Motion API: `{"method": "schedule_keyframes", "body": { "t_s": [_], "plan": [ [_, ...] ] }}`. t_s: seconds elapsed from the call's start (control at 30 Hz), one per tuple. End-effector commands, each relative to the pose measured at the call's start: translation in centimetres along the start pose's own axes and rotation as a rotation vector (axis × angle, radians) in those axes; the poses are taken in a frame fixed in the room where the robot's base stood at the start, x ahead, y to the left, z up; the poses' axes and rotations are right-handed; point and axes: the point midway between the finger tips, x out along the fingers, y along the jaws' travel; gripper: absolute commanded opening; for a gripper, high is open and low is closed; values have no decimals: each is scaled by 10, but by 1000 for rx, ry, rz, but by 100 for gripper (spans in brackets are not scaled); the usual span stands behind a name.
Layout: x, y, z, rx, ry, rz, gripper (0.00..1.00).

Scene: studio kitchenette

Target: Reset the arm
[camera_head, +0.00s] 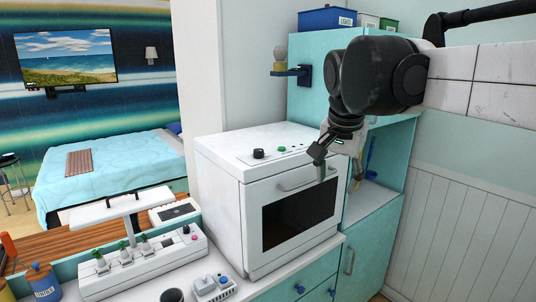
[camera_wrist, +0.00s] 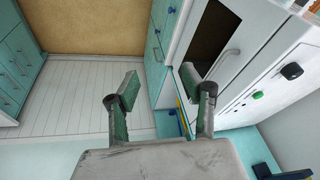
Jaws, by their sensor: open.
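My gripper (camera_wrist: 158,88) is open in the wrist view, its two green-padded fingers spread apart with nothing between them. In the head view my gripper (camera_head: 340,166) hangs from my dark arm, in front of the right side of the white oven (camera_head: 218,168). The arm comes in from the upper right. The oven also shows in the wrist view (camera_wrist: 262,35), to the right of the fingers, with its handle and knobs. I cannot tell from these views how close the fingers are to the oven.
A teal cabinet (camera_head: 308,65) with bins (camera_head: 328,19) on top stands behind my arm. A white panelled wall (camera_head: 460,225) is at right.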

Motion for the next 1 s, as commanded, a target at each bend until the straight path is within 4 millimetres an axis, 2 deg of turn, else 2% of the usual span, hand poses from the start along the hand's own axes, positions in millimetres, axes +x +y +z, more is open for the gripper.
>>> {"method": "schedule_keyframes", "body": {
  "t_s": [0.03,0.1,0.37,0.6,0.8,1.0],
  "plan": [
    [8,16,14,-32,10,-14,44],
    [17,33,30,-82,26,-33,44],
    [57,94,93,-269,102,-92,44],
    [104,144,153,-433,185,-126,44],
    [133,168,186,-524,237,-136,44],
    [141,174,194,-552,252,-137,44]
  ]
}}
